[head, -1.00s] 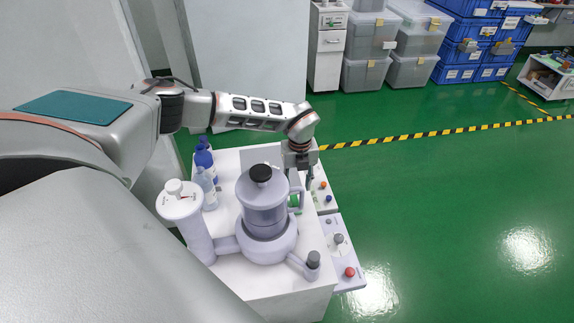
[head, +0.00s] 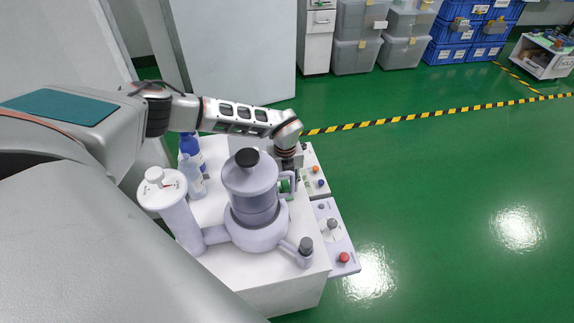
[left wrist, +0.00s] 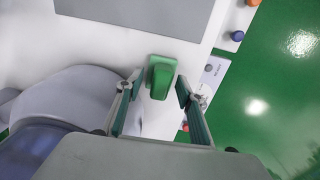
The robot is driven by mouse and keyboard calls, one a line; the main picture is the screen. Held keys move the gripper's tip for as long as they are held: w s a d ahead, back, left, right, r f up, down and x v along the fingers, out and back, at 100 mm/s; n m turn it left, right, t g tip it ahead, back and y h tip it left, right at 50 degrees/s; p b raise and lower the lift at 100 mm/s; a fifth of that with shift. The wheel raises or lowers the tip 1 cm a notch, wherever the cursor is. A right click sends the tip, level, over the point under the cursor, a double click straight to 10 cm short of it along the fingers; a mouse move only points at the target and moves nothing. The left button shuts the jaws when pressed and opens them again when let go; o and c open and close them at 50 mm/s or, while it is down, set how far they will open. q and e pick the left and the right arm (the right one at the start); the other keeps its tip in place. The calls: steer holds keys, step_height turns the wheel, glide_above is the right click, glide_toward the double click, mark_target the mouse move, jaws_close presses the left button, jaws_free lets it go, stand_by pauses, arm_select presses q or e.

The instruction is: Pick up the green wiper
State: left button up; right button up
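The green wiper (left wrist: 161,77) stands on the white table top in the left wrist view, between the two open fingers of my left gripper (left wrist: 157,84). The fingers are apart from it, with a gap on each side. My right gripper is in neither view.
The lilac tester (head: 254,205) with its black knob stands right beside the wiper. A blue bottle (head: 190,146) and a clear bottle (head: 194,178) are behind on the left. Button panels (head: 335,240) line the table's right edge. Green floor (head: 440,200) is clear to the right.

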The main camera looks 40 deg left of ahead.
arm_select(q)
steer(key=shift+r, duration=0.15)
steer(key=c, duration=1)
jaws_close()
